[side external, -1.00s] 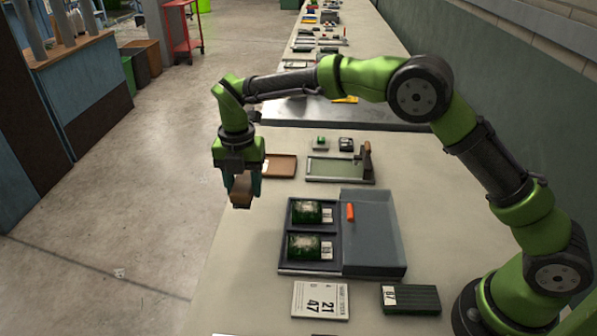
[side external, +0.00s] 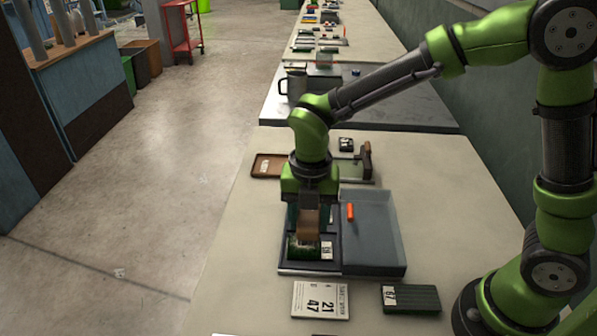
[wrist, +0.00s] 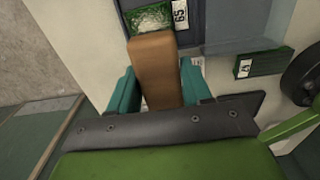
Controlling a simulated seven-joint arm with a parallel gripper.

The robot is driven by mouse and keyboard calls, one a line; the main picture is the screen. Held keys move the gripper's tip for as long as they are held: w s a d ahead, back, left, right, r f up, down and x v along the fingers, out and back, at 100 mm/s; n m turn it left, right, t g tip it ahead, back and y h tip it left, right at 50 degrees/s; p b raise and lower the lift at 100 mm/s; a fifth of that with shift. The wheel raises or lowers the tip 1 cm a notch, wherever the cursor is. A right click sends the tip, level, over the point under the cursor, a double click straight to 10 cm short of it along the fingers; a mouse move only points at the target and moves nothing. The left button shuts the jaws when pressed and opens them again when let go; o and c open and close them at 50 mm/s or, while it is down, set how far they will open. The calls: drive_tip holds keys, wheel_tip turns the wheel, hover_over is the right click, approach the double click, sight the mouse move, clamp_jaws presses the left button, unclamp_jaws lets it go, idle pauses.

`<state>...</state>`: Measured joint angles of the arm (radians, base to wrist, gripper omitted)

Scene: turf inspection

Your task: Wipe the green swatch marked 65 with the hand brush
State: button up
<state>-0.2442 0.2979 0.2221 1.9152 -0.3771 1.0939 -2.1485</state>
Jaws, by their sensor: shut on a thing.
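My gripper (side external: 309,214) is shut on the brown-backed hand brush (side external: 309,226) above the left half of the dark tray. The brush also shows in the wrist view (wrist: 155,65), between my teal fingers; its underside is hidden. The green swatch marked 65 (wrist: 153,18) lies just beyond the brush's far end in the wrist view, its white label beside it. In the side view the near swatch (side external: 301,252) sits partly behind the brush; I cannot tell whether they touch. The far swatch is hidden behind my gripper.
The tray's grey right section (side external: 372,235) holds an orange piece (side external: 350,212). A printed card (side external: 320,299) and a ribbed green block (side external: 410,298) lie in front. A brown tray (side external: 267,166) and a green tray with an upright handle (side external: 366,160) stand behind.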

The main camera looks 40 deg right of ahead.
sight(299, 247)
drive_tip(key=shift+f, duration=3.1)
drive_tip(key=shift+w+d+f, duration=0.3)
drive_tip(key=shift+f, duration=0.25)
drive_tip(key=shift+w+d, duration=1.8)
drive_tip(key=shift+w, duration=0.1)
drive_tip(key=shift+w+a, duration=0.25)
drive_tip(key=shift+w, duration=0.05)
drive_tip(key=shift+a, duration=0.25)
drive_tip(key=shift+s+a+f, duration=0.1)
drive_tip(key=shift+s+a, duration=2)
drive_tip(key=shift+s, duration=0.1)
drive_tip(key=shift+w+d, duration=0.2)
drive_tip(key=shift+w, duration=0.3)
drive_tip(key=shift+w+d, duration=0.2)
drive_tip(key=shift+w, duration=0.25)
drive_tip(key=shift+w+d, duration=1.55)
drive_tip(key=shift+w, duration=0.05)
wheel_tip(299, 247, up, 8)
